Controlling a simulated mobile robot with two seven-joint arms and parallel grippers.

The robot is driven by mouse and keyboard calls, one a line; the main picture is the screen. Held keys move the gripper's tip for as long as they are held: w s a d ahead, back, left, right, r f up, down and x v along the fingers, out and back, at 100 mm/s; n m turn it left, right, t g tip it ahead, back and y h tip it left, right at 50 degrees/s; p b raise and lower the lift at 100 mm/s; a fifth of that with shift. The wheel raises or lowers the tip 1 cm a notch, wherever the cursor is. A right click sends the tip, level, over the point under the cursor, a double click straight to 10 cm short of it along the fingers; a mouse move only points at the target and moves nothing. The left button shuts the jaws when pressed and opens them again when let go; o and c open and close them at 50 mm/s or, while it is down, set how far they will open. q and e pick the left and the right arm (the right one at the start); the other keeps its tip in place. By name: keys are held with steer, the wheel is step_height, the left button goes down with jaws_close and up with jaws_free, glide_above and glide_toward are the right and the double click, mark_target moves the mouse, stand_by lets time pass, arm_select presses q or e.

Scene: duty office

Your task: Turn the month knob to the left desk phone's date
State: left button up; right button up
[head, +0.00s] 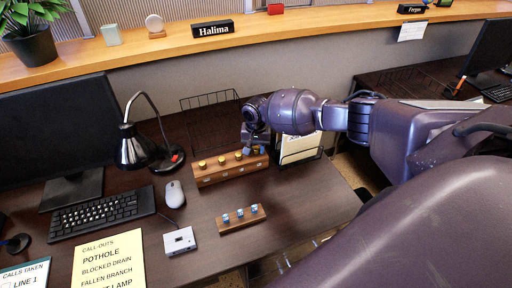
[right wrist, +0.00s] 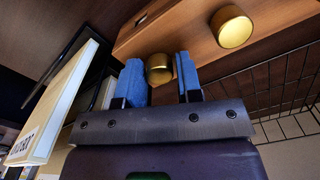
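A wooden block (head: 213,177) with a row of gold knobs on top stands on the desk. My right gripper (head: 254,146) is over its right end. In the right wrist view, the blue fingers (right wrist: 161,78) are apart on either side of one gold knob (right wrist: 158,68). Whether they touch it cannot be told. Another gold knob (right wrist: 232,27) is farther along the block. Any labels on the knobs are too small to read. No desk phone or date can be made out clearly. My left gripper is not in view.
A smaller wooden block (head: 234,224) with blue knobs, a white box (head: 180,241), a mouse (head: 174,194), a keyboard (head: 101,213) and a lamp (head: 136,150) are on the desk. A paper holder (head: 300,157) is close beside my right gripper. Desk at right front is clear.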

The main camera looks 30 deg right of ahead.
steer(key=c, duration=0.5)
steer(key=shift+n+p, duration=0.45)
steer(key=shift+n, duration=0.35)
steer(key=shift+n+p, duration=0.35)
steer(key=shift+n, duration=1.75)
steer(key=o, duration=0.9)
